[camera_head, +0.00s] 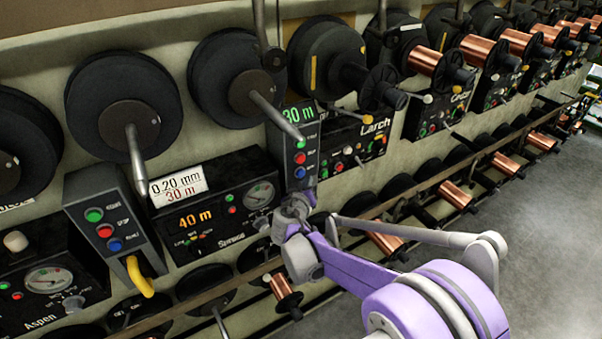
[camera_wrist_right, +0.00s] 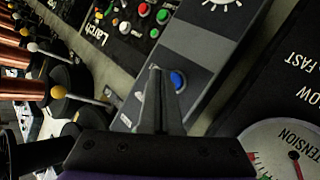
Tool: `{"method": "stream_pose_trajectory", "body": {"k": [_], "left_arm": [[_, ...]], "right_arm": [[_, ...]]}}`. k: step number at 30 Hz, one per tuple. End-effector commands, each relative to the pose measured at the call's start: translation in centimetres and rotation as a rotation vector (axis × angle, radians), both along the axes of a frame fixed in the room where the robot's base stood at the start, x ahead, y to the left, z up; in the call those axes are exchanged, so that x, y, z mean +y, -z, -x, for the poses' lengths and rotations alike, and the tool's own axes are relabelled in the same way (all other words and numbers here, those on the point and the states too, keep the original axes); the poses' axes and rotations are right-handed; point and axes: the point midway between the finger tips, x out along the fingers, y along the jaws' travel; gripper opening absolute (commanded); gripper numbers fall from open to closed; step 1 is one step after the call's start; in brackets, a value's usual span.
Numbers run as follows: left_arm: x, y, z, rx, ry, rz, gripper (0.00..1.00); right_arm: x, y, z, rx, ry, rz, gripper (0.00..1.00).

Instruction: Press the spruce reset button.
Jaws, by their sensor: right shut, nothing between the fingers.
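A grey button box (camera_head: 291,150) with a green "30 m" display stands at the right of the black Spruce panel (camera_head: 215,215). It carries a green, a red and a blue button (camera_head: 299,172) in a column; their labels are too small to read. The blue button also shows in the right wrist view (camera_wrist_right: 178,80). My right gripper (camera_head: 302,198) is in front of the box's lower part, just below the blue button. In the wrist view its shut, empty fingers (camera_wrist_right: 156,75) reach over the box face beside the blue button; I cannot tell whether they touch. My left gripper is out of view.
A similar button box (camera_head: 110,220) with a yellow handle (camera_head: 138,276) stands between the Aspen and Spruce panels. The Larch panel (camera_head: 350,145) is right of the near box. Black spools and metal rods project above. Grey floor is open at lower right.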

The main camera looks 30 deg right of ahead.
Motion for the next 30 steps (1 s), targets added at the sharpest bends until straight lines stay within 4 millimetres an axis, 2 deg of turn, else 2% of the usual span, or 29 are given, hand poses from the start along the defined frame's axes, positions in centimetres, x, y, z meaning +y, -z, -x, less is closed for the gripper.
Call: {"method": "stream_pose_trajectory", "body": {"k": [8, 30], "left_arm": [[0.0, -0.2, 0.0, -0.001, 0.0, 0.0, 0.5], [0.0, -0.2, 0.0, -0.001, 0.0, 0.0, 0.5]], "right_arm": [[0.1, 0.0, -0.9, 0.0, 0.0, 0.0, 0.0], [0.1, 0.0, -1.3, 0.0, 0.0, 0.0, 0.0]]}}
